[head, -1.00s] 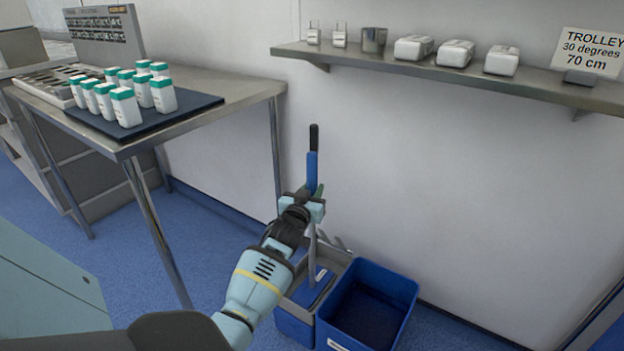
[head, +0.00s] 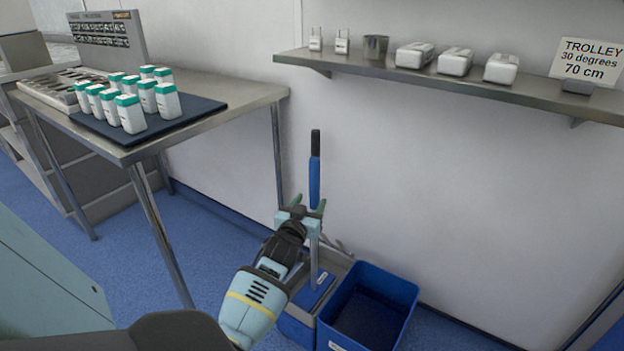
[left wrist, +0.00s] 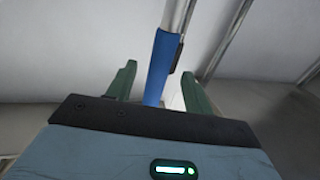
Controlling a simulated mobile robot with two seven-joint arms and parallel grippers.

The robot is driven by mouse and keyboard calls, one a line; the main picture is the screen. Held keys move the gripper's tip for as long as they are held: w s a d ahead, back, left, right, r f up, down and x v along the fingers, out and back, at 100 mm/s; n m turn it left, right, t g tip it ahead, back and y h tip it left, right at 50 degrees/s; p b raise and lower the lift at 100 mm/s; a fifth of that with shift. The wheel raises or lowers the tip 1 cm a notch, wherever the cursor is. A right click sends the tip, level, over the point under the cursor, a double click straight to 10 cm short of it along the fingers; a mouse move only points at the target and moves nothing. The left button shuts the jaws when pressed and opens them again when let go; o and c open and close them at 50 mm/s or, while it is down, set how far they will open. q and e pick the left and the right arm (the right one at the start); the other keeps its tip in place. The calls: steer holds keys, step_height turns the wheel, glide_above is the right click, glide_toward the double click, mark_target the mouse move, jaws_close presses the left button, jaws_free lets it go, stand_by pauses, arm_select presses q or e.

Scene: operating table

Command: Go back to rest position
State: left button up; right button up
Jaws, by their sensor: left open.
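My left gripper (head: 308,206) is open, with its green fingers spread. It sits beside the upper part of an upright pole tool with a blue shaft and black grip (head: 315,180). The pole's grey lower part goes down to a blue base (head: 313,293) by the wall. In the left wrist view the blue shaft (left wrist: 160,65) shows between the two fingers, with a gap visible on each side. The gripper (left wrist: 157,78) holds nothing. My right gripper is not in view.
An open blue bin (head: 400,296) stands on the floor right of the pole's base. A steel table (head: 235,98) on the left bears several green-capped bottles on a dark mat. A wall shelf (head: 400,72) with small containers and a sign is at upper right. The blue floor (head: 215,245) is clear at left.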

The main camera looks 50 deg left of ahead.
arm_select(q)
steer(key=v, duration=0.3)
steer(key=shift+s+d+p, duration=0.15)
steer(key=shift+s+p, duration=0.15)
steer(key=shift+p, duration=0.05)
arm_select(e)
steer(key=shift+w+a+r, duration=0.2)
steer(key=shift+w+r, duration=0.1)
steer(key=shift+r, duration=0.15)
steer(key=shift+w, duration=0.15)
